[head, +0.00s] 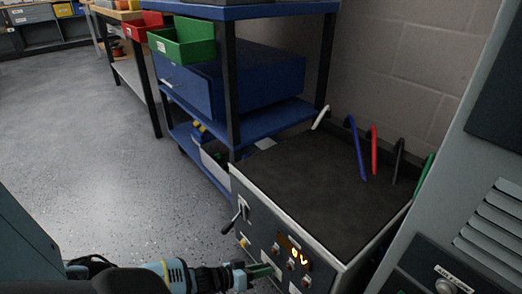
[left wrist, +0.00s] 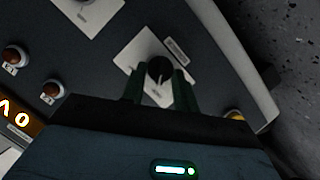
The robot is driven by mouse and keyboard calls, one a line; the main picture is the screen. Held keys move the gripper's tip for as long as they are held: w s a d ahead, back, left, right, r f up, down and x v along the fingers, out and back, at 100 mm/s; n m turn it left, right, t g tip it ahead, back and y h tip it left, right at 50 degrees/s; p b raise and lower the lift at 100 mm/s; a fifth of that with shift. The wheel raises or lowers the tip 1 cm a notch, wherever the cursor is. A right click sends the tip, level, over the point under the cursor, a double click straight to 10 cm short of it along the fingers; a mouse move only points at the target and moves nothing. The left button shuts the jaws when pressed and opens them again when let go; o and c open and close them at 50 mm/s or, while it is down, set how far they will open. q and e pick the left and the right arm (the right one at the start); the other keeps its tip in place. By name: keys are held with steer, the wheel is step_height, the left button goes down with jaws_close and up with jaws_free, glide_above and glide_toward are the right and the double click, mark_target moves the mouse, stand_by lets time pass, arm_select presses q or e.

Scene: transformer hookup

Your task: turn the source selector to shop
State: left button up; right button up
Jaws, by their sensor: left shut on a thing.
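The source selector (left wrist: 160,71) is a dark round knob on a white plate (left wrist: 125,60) on the front panel of the grey box (head: 238,172). In the left wrist view my left gripper (left wrist: 159,88) has its two dark green fingers on either side of the knob, shut on it. In the head view my left gripper (head: 262,270) reaches the lower left of the panel; the knob is hidden there. The selector's markings are too small to read. My right gripper is not in view.
An orange display (head: 296,254) reads "0V", with several round buttons around it. A lever (head: 237,214) sticks out at the panel's left. Coloured leads, including a blue one (head: 356,148), stand at the box's back. A blue shelf (head: 262,116) stands behind; grey floor is clear at left.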

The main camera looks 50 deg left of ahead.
arm_select(q)
steer(key=shift+a+n, duration=0.1)
steer(key=shift+n, duration=0.3)
steer(key=shift+h, duration=0.3)
steer(key=o, duration=1)
steer(key=shift+c, duration=0.2)
steer(key=p+v, duration=0.3)
steer(key=v, duration=0.4)
steer(key=shift+s+p, duration=0.3)
